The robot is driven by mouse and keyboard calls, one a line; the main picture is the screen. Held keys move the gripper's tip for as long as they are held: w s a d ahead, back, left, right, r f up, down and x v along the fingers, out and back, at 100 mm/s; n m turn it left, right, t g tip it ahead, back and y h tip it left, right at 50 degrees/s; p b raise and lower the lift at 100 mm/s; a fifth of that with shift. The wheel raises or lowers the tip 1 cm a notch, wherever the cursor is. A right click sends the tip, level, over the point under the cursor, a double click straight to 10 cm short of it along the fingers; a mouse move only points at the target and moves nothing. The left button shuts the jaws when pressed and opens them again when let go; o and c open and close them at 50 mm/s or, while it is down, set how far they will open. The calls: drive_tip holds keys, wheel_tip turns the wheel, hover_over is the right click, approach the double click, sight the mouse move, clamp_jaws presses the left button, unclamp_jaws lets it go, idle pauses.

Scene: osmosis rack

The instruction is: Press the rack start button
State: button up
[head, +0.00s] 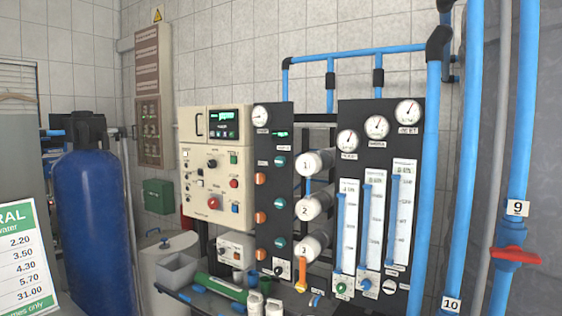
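The osmosis rack stands in the middle of the head view. Its cream control box (186,125) has a small display (224,117) with green digits. On the box's front are a green button (234,159), a red button (234,183) below it, and several dark knobs. The small labels are too blurred to read, so I cannot tell which one is marked start. A smaller cream box (229,243) below carries more small controls. Another green knob or button (342,288) sits at the foot of the right dark panel. My gripper is not in view.
A blue tank (92,205) stands to the left, with a price sign (24,262) in front. Blue pipes (432,120) and a red valve handle (516,256) rise at the right. A shelf with a grey bin (178,271) and several white bottles juts out below the rack.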

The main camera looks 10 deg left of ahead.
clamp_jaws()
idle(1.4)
